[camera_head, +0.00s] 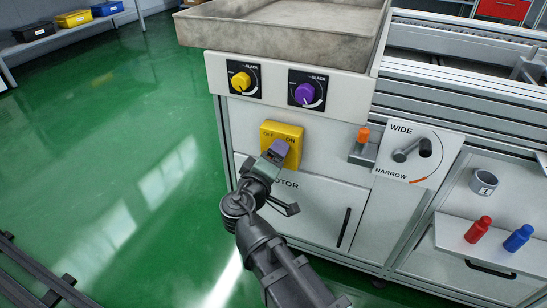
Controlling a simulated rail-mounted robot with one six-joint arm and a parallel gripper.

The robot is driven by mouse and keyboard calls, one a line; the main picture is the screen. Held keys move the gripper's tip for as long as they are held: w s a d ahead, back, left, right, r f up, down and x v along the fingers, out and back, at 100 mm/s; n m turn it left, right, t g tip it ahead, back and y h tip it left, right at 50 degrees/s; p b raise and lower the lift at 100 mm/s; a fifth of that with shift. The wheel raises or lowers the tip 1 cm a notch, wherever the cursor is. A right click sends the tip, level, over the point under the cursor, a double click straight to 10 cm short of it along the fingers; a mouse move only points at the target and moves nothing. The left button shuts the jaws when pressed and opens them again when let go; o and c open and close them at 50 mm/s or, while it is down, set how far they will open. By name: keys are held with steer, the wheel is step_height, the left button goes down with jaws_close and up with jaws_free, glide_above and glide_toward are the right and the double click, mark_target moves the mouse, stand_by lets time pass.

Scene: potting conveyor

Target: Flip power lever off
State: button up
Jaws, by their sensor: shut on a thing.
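The yellow power switch box (296,132) is on the front of the machine, with OFF printed at its left and ON at its right. A grey-purple block (281,147), apparently the power lever's handle, stands out from the box below the labels. My gripper (273,156) reaches up from below and is shut on it. The gripper covers the lower part of the box and most of the lever, so which label the lever points to cannot be told.
Yellow (240,81) and purple (304,94) knobs sit above the switch. An orange-topped switch (363,135) and a WIDE/NARROW crank (411,150) are to the right. A shelf holds red (477,230) and blue (518,238) bottles. Green floor (110,180) is clear at left.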

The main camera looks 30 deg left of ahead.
steer(key=n, duration=0.6)
steer(key=shift+a+f, duration=0.1)
steer(key=n, duration=0.6)
steer(key=shift+s+f, duration=0.1)
stand_by(0.4)
steer(key=o, duration=0.9)
steer(key=shift+a, duration=0.1)
steer(key=s, duration=0.3)
steer(key=s+d, duration=0.1)
steer(key=s, duration=0.3)
steer(key=s+d, duration=0.1)
steer(key=s, duration=0.2)
steer(key=shift+s, duration=0.3)
